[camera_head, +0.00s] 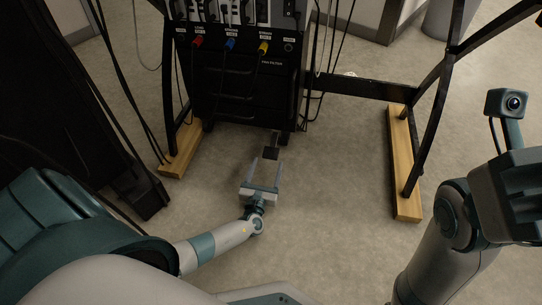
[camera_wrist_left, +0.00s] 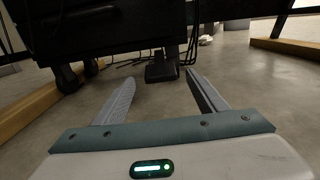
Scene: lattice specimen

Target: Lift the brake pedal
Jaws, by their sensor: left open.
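The brake pedal (camera_head: 271,153) is a small dark block on the floor at the foot of the black equipment rack in the head view. It also shows in the left wrist view (camera_wrist_left: 161,71), just beyond the fingertips. My left gripper (camera_head: 265,163) is open, low over the floor, its two grey fingers pointing toward the pedal. In the left wrist view the fingers (camera_wrist_left: 160,78) spread to either side, with the pedal between and slightly past their tips. Nothing is between the fingers. My right arm is at the right of the head view; its fingers cannot be made out.
The black rack (camera_head: 235,95) with coloured plugs and hanging cables stands behind the pedal. A black frame on wooden feet (camera_head: 404,165) stands at the right, another wooden foot (camera_head: 180,150) at the left. Floor (camera_head: 330,190) to the right of the left gripper is clear.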

